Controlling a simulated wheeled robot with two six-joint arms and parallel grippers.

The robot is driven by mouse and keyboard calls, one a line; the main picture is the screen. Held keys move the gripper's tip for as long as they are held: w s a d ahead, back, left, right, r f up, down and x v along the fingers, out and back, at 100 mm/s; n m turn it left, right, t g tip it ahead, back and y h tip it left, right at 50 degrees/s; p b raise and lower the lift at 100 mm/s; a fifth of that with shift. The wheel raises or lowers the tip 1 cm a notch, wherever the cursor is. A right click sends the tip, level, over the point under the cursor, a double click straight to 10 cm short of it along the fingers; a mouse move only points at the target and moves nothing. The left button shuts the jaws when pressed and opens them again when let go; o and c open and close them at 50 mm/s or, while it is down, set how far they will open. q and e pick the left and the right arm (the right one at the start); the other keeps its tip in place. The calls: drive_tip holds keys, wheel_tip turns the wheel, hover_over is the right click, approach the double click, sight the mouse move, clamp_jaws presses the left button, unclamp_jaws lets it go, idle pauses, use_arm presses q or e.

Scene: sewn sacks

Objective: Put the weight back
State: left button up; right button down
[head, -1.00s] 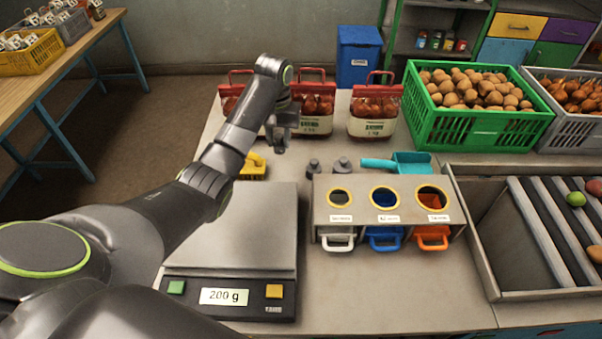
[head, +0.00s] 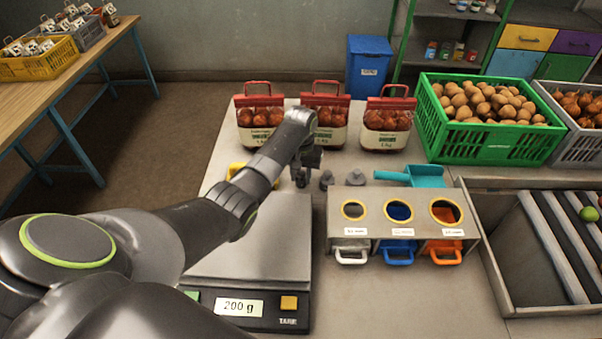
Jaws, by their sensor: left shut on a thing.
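My left gripper (head: 305,166) points down at the back of the table, just left of two grey weights. It is shut on a small dark weight (head: 299,181), mostly hidden by the fingers; I cannot tell whether its base touches the table. One grey weight (head: 327,179) stands close to its right, and another grey weight (head: 355,178) stands further right. The scale (head: 262,250) is in front of the gripper, partly covered by my arm. Its visible pan is bare and its display (head: 239,307) reads 200 g. My right gripper is out of view.
Three red-topped sacks (head: 387,122) stand behind the gripper. A teal scoop (head: 415,176) and a box with three round openings (head: 400,219) are to the right. A yellow object (head: 236,170) is partly hidden behind my arm. A green crate (head: 487,119) stands at back right.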

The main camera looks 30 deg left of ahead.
sight(301, 173)
use_arm(q)
drive_tip(key=shift+f, duration=0.15)
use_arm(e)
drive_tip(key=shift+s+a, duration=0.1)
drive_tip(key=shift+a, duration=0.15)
use_arm(q)
drive_tip(key=o, duration=1.1)
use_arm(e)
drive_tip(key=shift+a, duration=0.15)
use_arm(q)
drive_tip(key=shift+r, duration=0.5)
wheel_tip(301, 173, up, 8)
drive_tip(key=shift+w+f+b, duration=0.1)
drive_tip(key=shift+b, duration=1)
drive_tip(key=shift+r+p, duration=0.5)
drive_tip(key=shift+r, duration=1.2)
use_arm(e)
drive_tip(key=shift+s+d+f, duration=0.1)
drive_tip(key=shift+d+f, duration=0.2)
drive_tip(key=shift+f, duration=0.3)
use_arm(q)
drive_tip(key=shift+f, duration=0.1)
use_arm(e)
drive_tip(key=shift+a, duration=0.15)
